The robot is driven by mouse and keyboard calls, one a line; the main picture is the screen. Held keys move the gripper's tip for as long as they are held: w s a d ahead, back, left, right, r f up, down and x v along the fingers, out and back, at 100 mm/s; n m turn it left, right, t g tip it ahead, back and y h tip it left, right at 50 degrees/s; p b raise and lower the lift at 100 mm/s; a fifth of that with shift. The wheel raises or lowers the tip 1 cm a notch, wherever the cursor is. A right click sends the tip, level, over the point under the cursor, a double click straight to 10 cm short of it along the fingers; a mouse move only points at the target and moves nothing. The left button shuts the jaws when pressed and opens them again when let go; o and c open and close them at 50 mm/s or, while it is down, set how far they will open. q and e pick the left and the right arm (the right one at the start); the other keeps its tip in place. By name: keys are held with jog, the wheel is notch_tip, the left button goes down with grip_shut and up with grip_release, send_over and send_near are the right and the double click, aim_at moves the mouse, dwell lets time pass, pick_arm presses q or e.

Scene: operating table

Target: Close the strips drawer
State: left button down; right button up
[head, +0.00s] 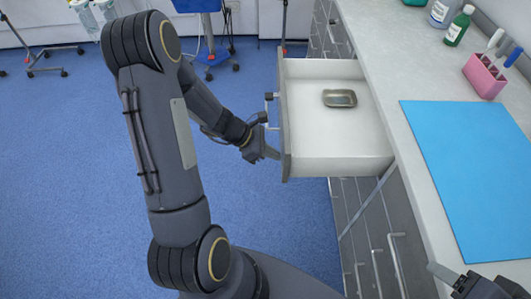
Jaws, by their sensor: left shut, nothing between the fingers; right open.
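The drawer (330,158) is pulled out from the cabinet, with a white inside and a grey front panel (286,125). A small metal dish (340,98) lies in it. My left gripper (272,153) is shut and empty at the outer face of the front panel, near the handle (270,110). I cannot tell whether it touches the panel. My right gripper (462,282) is open at the bottom right corner, over the counter edge, partly cut off by the frame.
The counter (385,50) holds a blue mat (470,165), a pink holder with tools (484,76), a green bottle (458,27) and a white bottle (442,12). More closed drawers with handles (397,262) lie below. Blue floor (80,180) is open at left.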

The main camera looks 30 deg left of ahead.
pick_arm(q)
jog(key=w+d, duration=0.2)
jog(key=d, duration=0.2)
jog(key=w+d, duration=0.3)
jog(key=d, duration=0.2)
jog(key=w+d, duration=0.3)
jog(key=d, duration=0.1)
jog(key=shift+w+d, duration=0.1)
jog(key=shift+d, duration=0.3)
jog(key=w+d, duration=0.2)
jog(key=d, duration=0.2)
jog(key=w+d+p, duration=0.1)
jog(key=w+d, duration=0.2)
jog(key=d, duration=0.1)
jog(key=w+d+p, duration=0.1)
jog(key=w+d, duration=0.1)
jog(key=d, duration=0.2)
jog(key=shift+w, duration=0.3)
jog(key=shift+w+d+p, duration=0.3)
jog(key=shift+d, duration=0.2)
jog(key=shift+d+r, duration=0.1)
pick_arm(e)
jog(key=shift+w+d+r, duration=0.3)
jog(key=shift+d+r, duration=0.15)
jog(key=shift+r, duration=0.2)
jog(key=shift+w+d+r, duration=0.25)
jog(key=shift+d+r, duration=0.2)
jog(key=shift+r, duration=0.15)
pick_arm(q)
jog(key=shift+r, duration=0.1)
